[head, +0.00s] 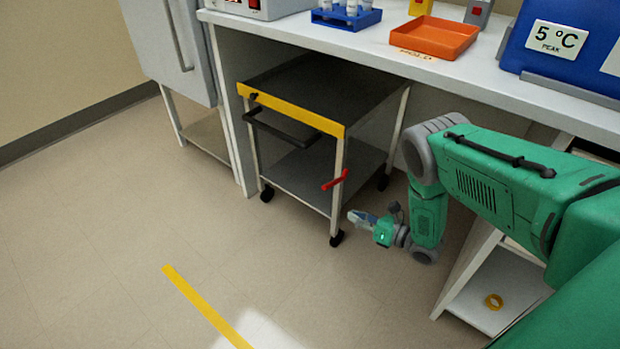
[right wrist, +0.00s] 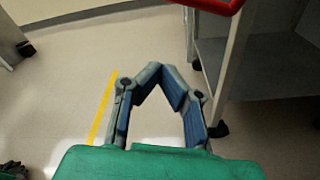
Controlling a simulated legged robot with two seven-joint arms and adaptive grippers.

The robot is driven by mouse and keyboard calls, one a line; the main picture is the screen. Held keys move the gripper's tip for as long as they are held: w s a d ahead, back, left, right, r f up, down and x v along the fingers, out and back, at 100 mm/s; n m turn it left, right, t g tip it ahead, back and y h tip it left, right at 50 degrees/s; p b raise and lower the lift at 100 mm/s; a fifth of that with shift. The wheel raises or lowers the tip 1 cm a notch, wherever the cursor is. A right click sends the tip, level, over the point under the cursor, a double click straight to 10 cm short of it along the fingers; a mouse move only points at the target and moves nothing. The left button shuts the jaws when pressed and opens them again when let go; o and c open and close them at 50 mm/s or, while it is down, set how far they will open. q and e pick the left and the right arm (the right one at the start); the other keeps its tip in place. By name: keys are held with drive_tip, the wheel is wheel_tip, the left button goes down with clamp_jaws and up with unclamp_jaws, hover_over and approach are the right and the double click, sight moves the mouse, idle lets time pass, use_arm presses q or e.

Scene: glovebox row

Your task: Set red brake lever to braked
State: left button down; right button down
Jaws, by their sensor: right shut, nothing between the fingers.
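The red brake lever (head: 335,180) sits on the near right leg of a cart (head: 290,112) under the bench, slanting down to the left in the head view. In the right wrist view the red lever (right wrist: 212,4) crosses the top edge, partly cut off. My right gripper (head: 355,216) is just below and right of the lever, apart from it, pointing left. In the right wrist view its fingertips (right wrist: 165,78) meet with nothing between them, below the lever in the picture. My left gripper is not in view.
The cart has a black handle (head: 285,128), a lower shelf and castors (head: 336,238). A white bench (head: 330,38) overhangs it, carrying an orange tray (head: 434,38) and a blue rack (head: 346,18). A yellow floor strip (head: 205,305) lies in front. The floor at left is clear.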

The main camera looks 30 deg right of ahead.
drive_tip(key=shift+r, duration=0.1)
drive_tip(key=shift+a, duration=0.1)
drive_tip(key=w+a+r+b, duration=0.2)
drive_tip(key=w+b, duration=0.2)
drive_tip(key=w, duration=0.4)
drive_tip(key=shift+w+a+r, duration=0.15)
drive_tip(key=shift+w+a, duration=0.15)
drive_tip(key=shift+w, duration=0.1)
drive_tip(key=shift+r, duration=0.15)
